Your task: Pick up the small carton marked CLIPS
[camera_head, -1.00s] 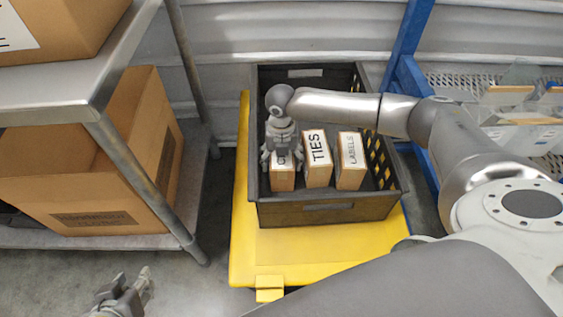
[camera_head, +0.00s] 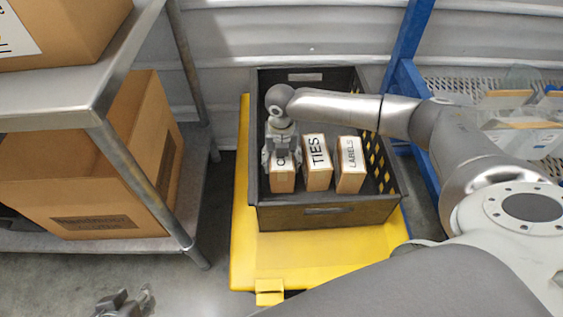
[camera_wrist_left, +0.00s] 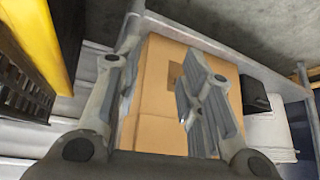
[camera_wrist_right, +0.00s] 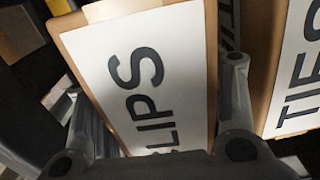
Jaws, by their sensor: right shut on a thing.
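The small CLIPS carton (camera_head: 283,184) stands upright at the left of a row of cartons in a dark crate (camera_head: 325,213). My right gripper (camera_head: 282,158) reaches down from above and is shut on it, hiding most of its label in the head view. In the right wrist view the carton (camera_wrist_right: 145,75) sits between the fingers, with "LIPS" readable and the first letter hidden. My left gripper (camera_head: 124,301) is at the bottom left of the head view, partly cut off. In the left wrist view its fingers (camera_wrist_left: 155,90) are apart with nothing between them.
The TIES carton (camera_head: 317,177) stands close to the right of the CLIPS carton, and the LABELS carton (camera_head: 351,180) is beyond it. The crate sits on a yellow platform (camera_head: 300,250). A metal shelf (camera_head: 60,95) with large cardboard boxes (camera_head: 90,215) stands at left.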

